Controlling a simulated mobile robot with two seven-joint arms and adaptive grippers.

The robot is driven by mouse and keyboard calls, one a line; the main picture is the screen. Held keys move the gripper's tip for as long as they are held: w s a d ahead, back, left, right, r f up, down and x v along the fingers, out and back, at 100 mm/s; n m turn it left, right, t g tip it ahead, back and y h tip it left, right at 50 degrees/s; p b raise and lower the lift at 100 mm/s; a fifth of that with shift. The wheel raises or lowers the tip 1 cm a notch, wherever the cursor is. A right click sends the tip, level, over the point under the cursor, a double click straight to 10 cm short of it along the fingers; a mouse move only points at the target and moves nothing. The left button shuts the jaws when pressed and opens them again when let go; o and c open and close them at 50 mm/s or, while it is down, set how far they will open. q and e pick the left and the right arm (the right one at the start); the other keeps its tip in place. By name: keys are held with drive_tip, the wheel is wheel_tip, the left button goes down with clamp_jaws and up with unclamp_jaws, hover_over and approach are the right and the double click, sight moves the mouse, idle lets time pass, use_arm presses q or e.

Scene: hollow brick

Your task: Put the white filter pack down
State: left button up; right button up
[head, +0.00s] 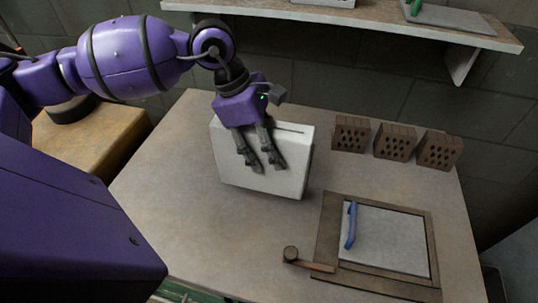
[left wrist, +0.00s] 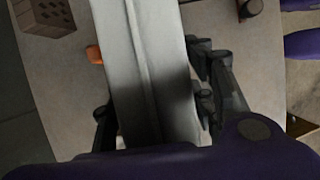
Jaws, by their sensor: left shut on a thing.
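The white filter pack (head: 290,182) is a flat pale box standing upright over the left-middle part of the table in the head view. My left gripper (head: 262,165) reaches down over it from above, with dark fingers on its near face. In the left wrist view the filter pack (left wrist: 150,60) runs between the fingers of the left gripper (left wrist: 155,115), which is shut on it. I cannot tell whether its lower edge touches the table. My right gripper is not in view.
A shelf (head: 380,22) hangs above the back.

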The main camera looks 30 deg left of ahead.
use_arm(q)
drive_tip(key=shift+f, duration=1.55)
drive_tip(key=o, duration=1.2)
